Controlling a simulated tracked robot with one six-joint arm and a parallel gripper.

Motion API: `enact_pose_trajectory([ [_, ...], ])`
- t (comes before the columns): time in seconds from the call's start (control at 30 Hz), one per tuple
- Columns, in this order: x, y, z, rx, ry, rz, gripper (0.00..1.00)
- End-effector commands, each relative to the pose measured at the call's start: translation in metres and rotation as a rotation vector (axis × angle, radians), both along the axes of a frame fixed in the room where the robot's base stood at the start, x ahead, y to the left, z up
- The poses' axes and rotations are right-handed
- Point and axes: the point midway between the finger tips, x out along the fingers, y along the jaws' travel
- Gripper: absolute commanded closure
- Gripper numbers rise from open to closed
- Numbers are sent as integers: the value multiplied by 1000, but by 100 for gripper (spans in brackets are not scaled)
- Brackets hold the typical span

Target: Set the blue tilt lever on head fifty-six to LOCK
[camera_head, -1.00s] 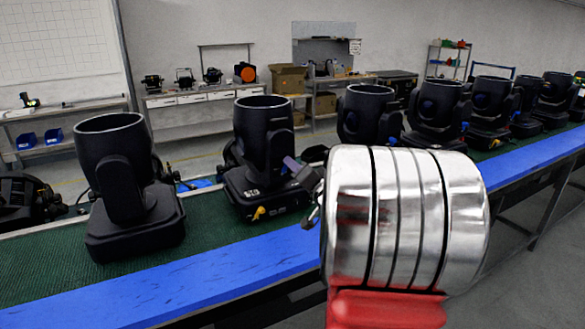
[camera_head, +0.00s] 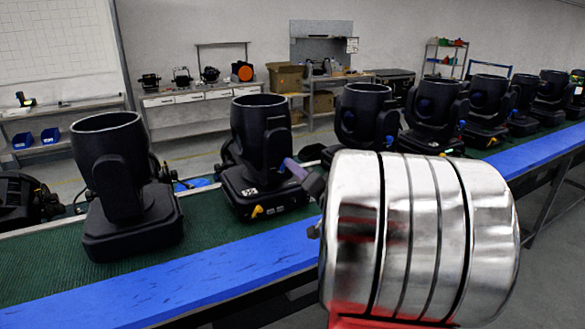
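A black moving head (camera_head: 258,140) stands upright on the green belt, left of the middle. A white mark on its base is too small for me to read as a number. A small blue part (camera_head: 288,162), which looks like its tilt lever, shows at the right side of its yoke. My gripper (camera_head: 296,170), a purple and dark grey tip, is right at this blue part. Whether it touches is not clear, and its fingers are too small to tell open from shut. My large silver arm link hides what lies behind it at the lower right.
Another black head (camera_head: 122,180) stands to the left, and several more run to the right, some with blue levers (camera_head: 389,140). A yellow lever (camera_head: 257,211) sticks out of the middle head's base. A blue rail (camera_head: 170,290) edges the belt (camera_head: 40,255).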

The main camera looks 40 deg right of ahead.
Motion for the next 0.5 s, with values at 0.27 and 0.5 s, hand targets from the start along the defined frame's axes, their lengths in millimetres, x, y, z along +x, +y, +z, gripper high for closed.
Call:
enact_pose_trajectory([
  [0.27, -48, 14, 0, 0, 1, -3, 68],
  [0.5, -82, 23, -1, -1, 0, -3, 68],
])
